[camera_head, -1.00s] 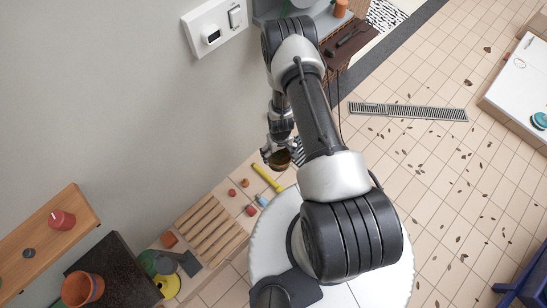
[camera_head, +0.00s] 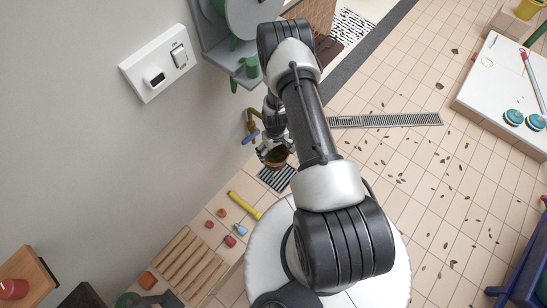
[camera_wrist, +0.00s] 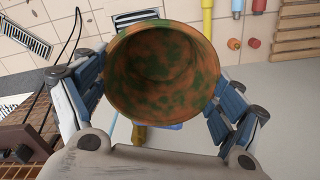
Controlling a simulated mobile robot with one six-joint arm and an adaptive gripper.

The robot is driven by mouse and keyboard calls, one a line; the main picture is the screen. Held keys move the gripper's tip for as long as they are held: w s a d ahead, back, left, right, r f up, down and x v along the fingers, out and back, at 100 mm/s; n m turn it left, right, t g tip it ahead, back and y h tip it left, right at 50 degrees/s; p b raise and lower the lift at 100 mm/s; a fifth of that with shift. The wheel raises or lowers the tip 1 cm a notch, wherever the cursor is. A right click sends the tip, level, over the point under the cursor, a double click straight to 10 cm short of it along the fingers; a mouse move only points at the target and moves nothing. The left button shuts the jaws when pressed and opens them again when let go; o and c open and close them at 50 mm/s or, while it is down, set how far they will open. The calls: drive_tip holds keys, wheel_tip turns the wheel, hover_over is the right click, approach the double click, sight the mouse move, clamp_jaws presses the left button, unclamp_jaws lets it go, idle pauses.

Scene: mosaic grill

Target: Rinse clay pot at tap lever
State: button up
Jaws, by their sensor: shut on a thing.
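The clay pot (camera_head: 277,156) is brown-orange with green patches, and its open mouth faces the camera in the wrist view (camera_wrist: 165,70). My gripper (camera_head: 272,152) is shut on the pot, with a finger on each side of it. A brass tap (camera_head: 252,120) with a blue lever (camera_head: 250,137) is on the wall, just left of my gripper in the head view. In the wrist view, parts of the brass tap (camera_wrist: 139,134) and blue lever (camera_wrist: 170,126) show below the pot, which partly hides them. Whether the pot touches the tap cannot be told.
A striped drain grate (camera_head: 276,177) lies below the pot. A yellow tube (camera_head: 244,205), small coloured items and a wooden slatted rack (camera_head: 189,262) lie along the wall. A grey wall unit (camera_head: 222,55) is above the tap. Tiled floor to the right is mostly clear, with scattered leaves.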

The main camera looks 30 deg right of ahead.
sight(277, 153)
drive_tip(key=w+d+b, duration=0.1)
drive_tip(key=w+d, duration=0.1)
drive_tip(key=shift+w+d+f+b, duration=0.25)
drive_tip(key=shift+w+f+b, duration=0.05)
drive_tip(key=shift+f+b, duration=0.1)
drive_tip(key=w+d+f+b, duration=0.1)
drive_tip(key=w+d+b, duration=0.3)
drive_tip(key=b, duration=0.1)
drive_tip(key=shift+w+d, duration=0.2)
drive_tip(key=shift+w, duration=0.15)
drive_tip(key=shift+s+d, duration=0.15)
drive_tip(key=shift+s, duration=0.05)
drive_tip(key=shift+s+d+b, duration=0.25)
drive_tip(key=shift+b, duration=0.05)
idle(0.3)
drive_tip(key=shift+w+a, duration=0.1)
drive_tip(key=shift+w+a+b, duration=0.3)
drive_tip(key=shift+a+b, duration=0.05)
